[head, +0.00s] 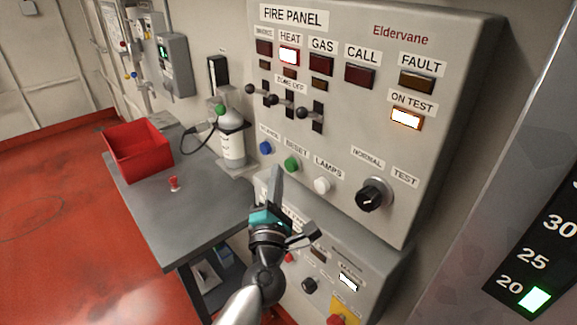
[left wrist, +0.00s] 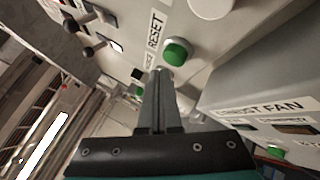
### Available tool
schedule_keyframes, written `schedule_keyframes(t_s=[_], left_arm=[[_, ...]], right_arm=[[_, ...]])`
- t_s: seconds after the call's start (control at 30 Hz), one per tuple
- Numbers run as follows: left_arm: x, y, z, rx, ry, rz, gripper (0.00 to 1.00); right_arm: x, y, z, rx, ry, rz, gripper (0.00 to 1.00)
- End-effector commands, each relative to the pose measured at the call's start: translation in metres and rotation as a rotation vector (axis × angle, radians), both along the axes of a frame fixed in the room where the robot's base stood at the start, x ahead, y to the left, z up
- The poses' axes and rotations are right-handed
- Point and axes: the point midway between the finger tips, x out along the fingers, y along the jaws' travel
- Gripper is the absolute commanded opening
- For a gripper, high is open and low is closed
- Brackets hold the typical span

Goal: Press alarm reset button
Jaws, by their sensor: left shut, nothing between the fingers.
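The green button labelled RESET (head: 291,164) is on the grey fire panel (head: 440,175), between a blue button (head: 265,148) on its left and a white LAMPS button (head: 322,185) on its right. It also shows in the left wrist view (left wrist: 178,52), just beyond my fingertips. My left gripper (head: 277,170) is shut and empty. Its tips point up at the panel, close to the reset button, slightly left of and below it. In the left wrist view a gap shows between tips and button; contact is not seen. My right gripper is not in view.
Three black levers (head: 302,113) stick out above the buttons, and a black NORMAL/TEST knob (head: 373,195) sits to the right. A lower EXHAUST FAN box (left wrist: 245,88) juts out below. A grey table with a red bin (head: 138,150) and white bottle (head: 231,145) stands left.

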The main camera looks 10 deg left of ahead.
Motion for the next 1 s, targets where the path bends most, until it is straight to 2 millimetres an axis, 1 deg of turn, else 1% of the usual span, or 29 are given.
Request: schedule_keyframes(t_s=[0.47, 0.77, 1.0], left_arm=[[0.0001, -0.0001, 0.0001, 0.0, 0.0, 0.0, 0.0], [0.0067, -0.005, 0.0001, -0.001, 0.0, 0.0, 0.0], [0.0069, -0.0053, 0.0001, 0.0, 0.0, 0.0, 0.0]], right_arm=[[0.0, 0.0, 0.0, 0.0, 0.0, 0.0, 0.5], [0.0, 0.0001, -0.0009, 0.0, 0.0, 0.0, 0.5], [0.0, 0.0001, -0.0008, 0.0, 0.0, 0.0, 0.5]])
